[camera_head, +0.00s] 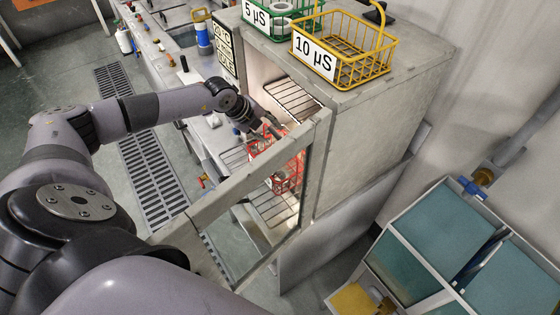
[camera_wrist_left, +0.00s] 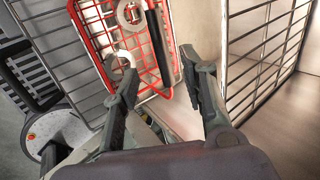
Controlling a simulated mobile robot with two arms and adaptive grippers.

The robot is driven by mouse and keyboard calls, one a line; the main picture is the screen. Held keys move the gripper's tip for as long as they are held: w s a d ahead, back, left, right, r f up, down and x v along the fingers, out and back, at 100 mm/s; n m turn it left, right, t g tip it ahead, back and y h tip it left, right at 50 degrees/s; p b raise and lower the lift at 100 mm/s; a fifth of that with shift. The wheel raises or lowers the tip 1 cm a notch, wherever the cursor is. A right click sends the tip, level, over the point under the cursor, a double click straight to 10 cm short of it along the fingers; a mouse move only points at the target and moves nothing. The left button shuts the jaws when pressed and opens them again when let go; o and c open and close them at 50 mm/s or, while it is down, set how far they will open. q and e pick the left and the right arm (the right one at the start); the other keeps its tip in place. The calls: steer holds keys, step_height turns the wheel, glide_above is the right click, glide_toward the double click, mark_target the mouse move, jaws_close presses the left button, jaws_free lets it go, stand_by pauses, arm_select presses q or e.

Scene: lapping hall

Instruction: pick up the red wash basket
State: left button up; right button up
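The red wash basket (camera_head: 289,176) is inside the open cabinet, partly seen through the glass of its door. In the left wrist view the red basket (camera_wrist_left: 90,18) is cut off by the top edge and holds metal ring-shaped parts (camera_wrist_left: 130,14). Its handle has a dark grip (camera_wrist_left: 159,45). My left gripper (camera_head: 272,129) reaches in at the cabinet opening, close to the basket. In the wrist view its fingers (camera_wrist_left: 160,68) are spread, one on each side of the handle's line, with a gap showing on both sides. My right gripper is not in view.
The cabinet door (camera_head: 232,188) stands open in front of the basket. Wire racks (camera_head: 293,98) are inside the cabinet (camera_head: 375,140). A yellow basket marked 10 µS (camera_head: 362,78) and a green basket marked 5 µS (camera_head: 290,27) stand on top. A teal-panelled unit (camera_head: 405,268) is at lower right.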

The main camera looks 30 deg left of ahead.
mark_target(278, 137)
arm_select(q)
steer(key=x, duration=0.2)
steer(key=shift+w+d+f, duration=0.15)
steer(key=shift+d, duration=0.05)
steer(key=shift+w+f, duration=0.1)
steer(key=shift+f, duration=0.05)
steer(key=shift+f+b, duration=0.25)
steer(key=shift+b, duration=0.15)
steer(key=b+x, duration=0.3)
steer(key=x, duration=0.1)
steer(key=shift+b, duration=0.4)
steer(key=shift+w+f, duration=0.2)
steer(key=shift+w, duration=0.05)
steer(key=shift+d+f+b, duration=0.1)
steer(key=shift+b, duration=0.25)
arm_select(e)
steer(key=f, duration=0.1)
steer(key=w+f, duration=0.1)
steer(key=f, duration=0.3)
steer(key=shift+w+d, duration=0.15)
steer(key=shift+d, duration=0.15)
arm_select(q)
steer(key=shift+c, duration=0.6)
